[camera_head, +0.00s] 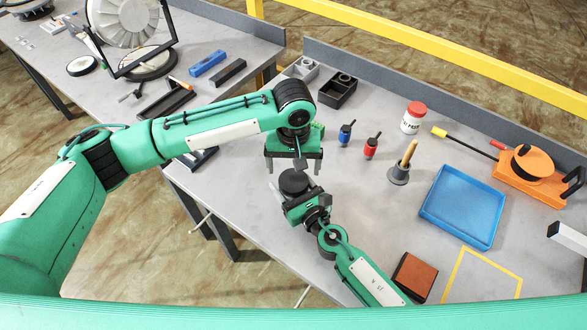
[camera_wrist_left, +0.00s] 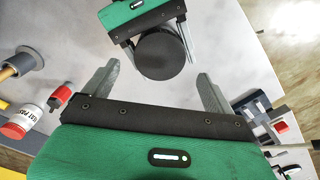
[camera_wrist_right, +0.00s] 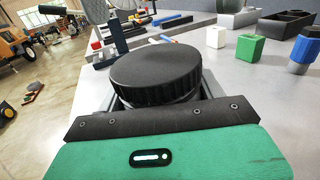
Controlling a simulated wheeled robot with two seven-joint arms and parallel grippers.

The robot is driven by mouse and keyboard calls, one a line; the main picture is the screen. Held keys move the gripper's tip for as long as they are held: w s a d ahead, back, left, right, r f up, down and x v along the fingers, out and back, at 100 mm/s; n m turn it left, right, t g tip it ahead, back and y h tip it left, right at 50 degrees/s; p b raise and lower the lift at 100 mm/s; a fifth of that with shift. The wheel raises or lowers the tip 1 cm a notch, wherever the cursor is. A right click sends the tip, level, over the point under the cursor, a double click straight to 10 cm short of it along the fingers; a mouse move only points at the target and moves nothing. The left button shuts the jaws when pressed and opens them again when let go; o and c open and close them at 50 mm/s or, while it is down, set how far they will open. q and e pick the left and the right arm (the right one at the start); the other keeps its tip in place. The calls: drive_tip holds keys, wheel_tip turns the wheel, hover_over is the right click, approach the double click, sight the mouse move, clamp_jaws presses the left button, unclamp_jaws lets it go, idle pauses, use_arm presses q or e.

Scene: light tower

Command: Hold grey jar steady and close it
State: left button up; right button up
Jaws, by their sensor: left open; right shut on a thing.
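The grey jar shows mostly as its round black ridged lid (camera_wrist_right: 157,72), which sits on top of it. A thin strip of the body shows under the lid in the right wrist view; how tightly the lid sits I cannot tell. My right gripper (camera_head: 296,198) is shut around the jar body and holds it upright near the table's left edge. My left gripper (camera_head: 293,170) is open and empty, pointing down just above and behind the lid (camera_head: 294,182). In the left wrist view the lid (camera_wrist_left: 161,56) lies beyond the open fingers (camera_wrist_left: 157,82), not between them.
Blue (camera_head: 346,134) and red (camera_head: 371,148) small bottles, a grey holder with a wooden handle (camera_head: 399,172) and a red-capped jar (camera_head: 413,118) stand to the right. A blue tray (camera_head: 463,206) and a brown block (camera_head: 415,276) lie farther right. Black bins (camera_head: 338,90) stand behind.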

sight(294, 180)
use_arm(q)
drive_tip(key=shift+c, duration=0.3)
drive_tip(key=n, duration=0.1)
drive_tip(key=r+n, duration=0.1)
drive_tip(key=shift+r+n, duration=0.3)
drive_tip(key=shift+n, duration=0.1)
drive_tip(key=r+n, duration=0.1)
drive_tip(key=n, duration=0.3)
drive_tip(key=shift+r, duration=0.4)
drive_tip(key=shift+f, duration=0.15)
drive_tip(key=shift+f, duration=3.85)
drive_tip(key=c, duration=1)
drive_tip(key=m, duration=0.6)
drive_tip(key=shift+m, duration=0.4)
